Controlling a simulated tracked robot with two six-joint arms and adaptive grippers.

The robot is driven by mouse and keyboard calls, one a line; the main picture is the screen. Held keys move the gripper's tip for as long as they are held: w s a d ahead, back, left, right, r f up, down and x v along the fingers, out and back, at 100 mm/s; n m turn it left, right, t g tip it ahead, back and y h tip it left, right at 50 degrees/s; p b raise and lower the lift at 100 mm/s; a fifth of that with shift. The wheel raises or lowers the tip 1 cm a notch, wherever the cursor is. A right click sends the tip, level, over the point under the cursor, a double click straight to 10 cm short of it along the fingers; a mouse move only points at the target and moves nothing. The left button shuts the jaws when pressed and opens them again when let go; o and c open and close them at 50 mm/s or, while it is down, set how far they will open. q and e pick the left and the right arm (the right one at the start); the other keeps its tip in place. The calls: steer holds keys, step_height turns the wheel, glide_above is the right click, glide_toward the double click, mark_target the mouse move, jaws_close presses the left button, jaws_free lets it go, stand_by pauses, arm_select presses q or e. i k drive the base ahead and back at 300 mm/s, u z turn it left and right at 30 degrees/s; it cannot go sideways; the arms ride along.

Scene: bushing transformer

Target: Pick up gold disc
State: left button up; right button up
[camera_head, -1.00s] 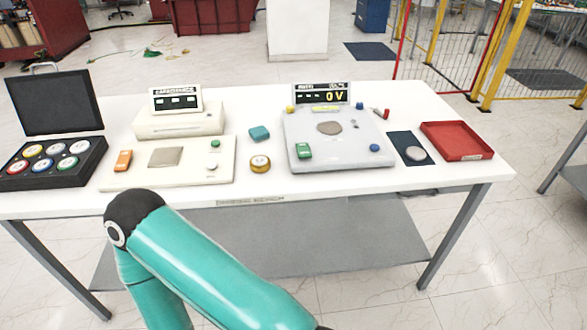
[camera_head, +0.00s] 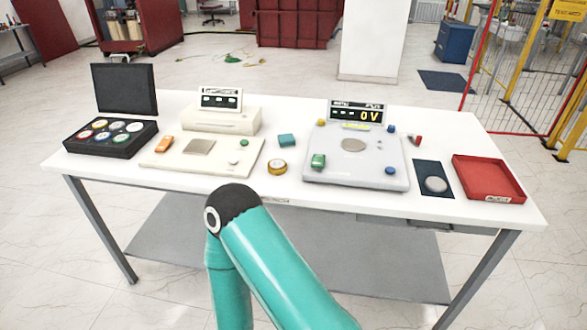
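A small gold disc (camera_head: 277,167) with a paler top lies on the white table (camera_head: 300,189), between the cream device on the left and the grey device on the right. Nothing covers it. A teal arm of mine rises from the bottom edge, its dark elbow in front of the table's front edge and below the disc in the picture. Neither gripper shows.
An open black case (camera_head: 110,137) holds several coloured discs. The cream device (camera_head: 202,157) and the grey device (camera_head: 356,165), reading 0 V, flank the gold disc. A teal block (camera_head: 287,140) lies behind it. A dark mat with a silver disc (camera_head: 436,184) and a red tray (camera_head: 488,178) are right.

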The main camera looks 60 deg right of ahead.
mark_target(276, 166)
steer(key=u, duration=1.6)
steer(key=i, duration=0.1)
steer(key=z, duration=2.9)
steer(key=i, duration=0.65)
steer(key=u, duration=0.15)
steer(key=k, duration=0.9)
steer(key=z, duration=0.2)
steer(key=i, duration=0.9)
steer(key=u, duration=0.1)
